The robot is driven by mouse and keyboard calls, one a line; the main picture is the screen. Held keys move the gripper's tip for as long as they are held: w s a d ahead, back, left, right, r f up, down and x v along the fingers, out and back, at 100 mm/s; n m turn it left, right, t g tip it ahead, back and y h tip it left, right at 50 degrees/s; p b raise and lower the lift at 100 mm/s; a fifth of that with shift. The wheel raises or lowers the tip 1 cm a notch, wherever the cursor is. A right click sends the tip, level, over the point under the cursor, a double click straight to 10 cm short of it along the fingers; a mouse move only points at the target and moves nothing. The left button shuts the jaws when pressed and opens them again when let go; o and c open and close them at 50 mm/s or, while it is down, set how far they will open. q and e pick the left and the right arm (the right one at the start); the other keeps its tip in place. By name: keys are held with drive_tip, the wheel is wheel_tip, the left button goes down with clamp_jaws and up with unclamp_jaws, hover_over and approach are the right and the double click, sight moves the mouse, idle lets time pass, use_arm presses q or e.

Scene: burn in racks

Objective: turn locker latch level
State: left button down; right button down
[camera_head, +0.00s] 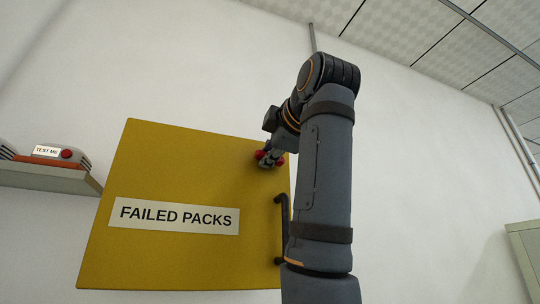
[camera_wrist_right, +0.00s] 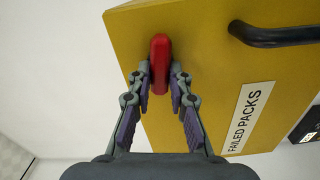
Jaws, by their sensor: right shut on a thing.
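The yellow locker door (camera_head: 180,265) carries a white "FAILED PACKS" label (camera_head: 175,216). A red latch (camera_head: 280,161) sits near the door's upper right corner, partly hidden by my right gripper (camera_head: 268,160). In the right wrist view the latch (camera_wrist_right: 159,50) is a short rounded red bar, its long side running roughly the same way as the label's text, so it looks close to level. My right gripper (camera_wrist_right: 160,83) is shut on it, a finger on each side of its near end. My left gripper is in neither view.
A black bar handle (camera_head: 281,230) stands out from the door's right edge below the latch; it also shows in the wrist view (camera_wrist_right: 275,36). A shelf (camera_head: 45,177) at left holds a device with a "TEST ME" label (camera_head: 47,151). A pale cabinet (camera_head: 525,245) stands far right.

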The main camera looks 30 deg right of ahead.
drive_tip(key=shift+n, duration=1)
drive_tip(key=c, duration=1.4)
unclamp_jaws()
drive_tip(key=shift+o, duration=0.9)
drive_tip(key=shift+w+d, duration=0.1)
drive_tip(key=shift+w, duration=0.1)
drive_tip(key=v, duration=0.7)
drive_tip(key=shift+s, duration=0.3)
